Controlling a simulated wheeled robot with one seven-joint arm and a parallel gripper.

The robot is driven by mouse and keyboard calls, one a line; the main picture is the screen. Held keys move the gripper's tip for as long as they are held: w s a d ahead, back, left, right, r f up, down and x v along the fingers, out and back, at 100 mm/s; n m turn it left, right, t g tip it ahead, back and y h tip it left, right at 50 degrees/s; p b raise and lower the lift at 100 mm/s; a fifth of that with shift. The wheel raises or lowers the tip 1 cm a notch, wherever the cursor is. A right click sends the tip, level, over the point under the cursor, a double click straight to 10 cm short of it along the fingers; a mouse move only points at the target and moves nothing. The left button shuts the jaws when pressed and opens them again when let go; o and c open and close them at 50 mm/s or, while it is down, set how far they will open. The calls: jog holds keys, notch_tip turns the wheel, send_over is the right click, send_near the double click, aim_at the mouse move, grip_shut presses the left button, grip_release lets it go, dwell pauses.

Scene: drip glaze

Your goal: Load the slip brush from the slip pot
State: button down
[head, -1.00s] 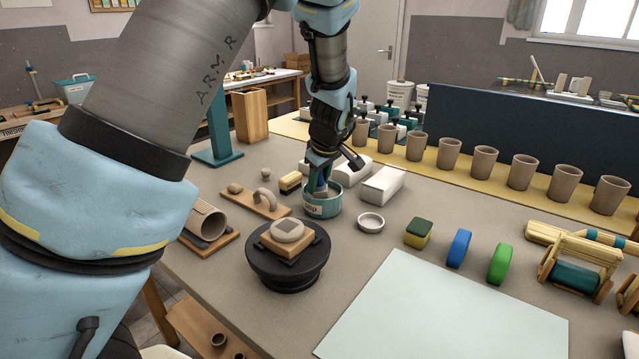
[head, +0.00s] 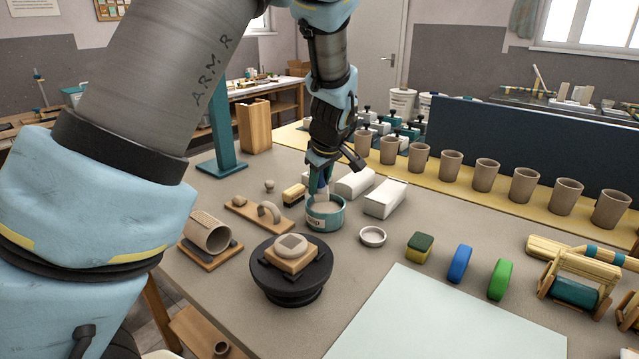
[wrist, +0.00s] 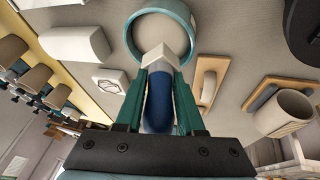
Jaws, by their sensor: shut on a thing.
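The slip pot (head: 325,222) is a round teal tub with a pale label, standing on the table below my gripper. Pale slip shows inside it. In the wrist view its open top (wrist: 134,54) is at the upper middle. My gripper (head: 320,182) points down just above the pot. In the wrist view my gripper (wrist: 161,82) is shut on the slip brush (wrist: 158,105), which has a blue handle and a pale collar. The collar overlaps the pot's opening in that view. The bristles are hidden, so I cannot tell whether they touch the slip.
A black turntable (head: 290,282) with a clay piece stands in front of the pot. A small white dish (head: 373,237) and white blocks (head: 385,199) are to the right and behind. A pale sheet (head: 450,325) covers the front right.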

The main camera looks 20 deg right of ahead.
jog(key=shift+r, duration=0.1)
notch_tip(320, 180, up, 4)
jog(key=p, duration=0.3)
dwell(1.4)
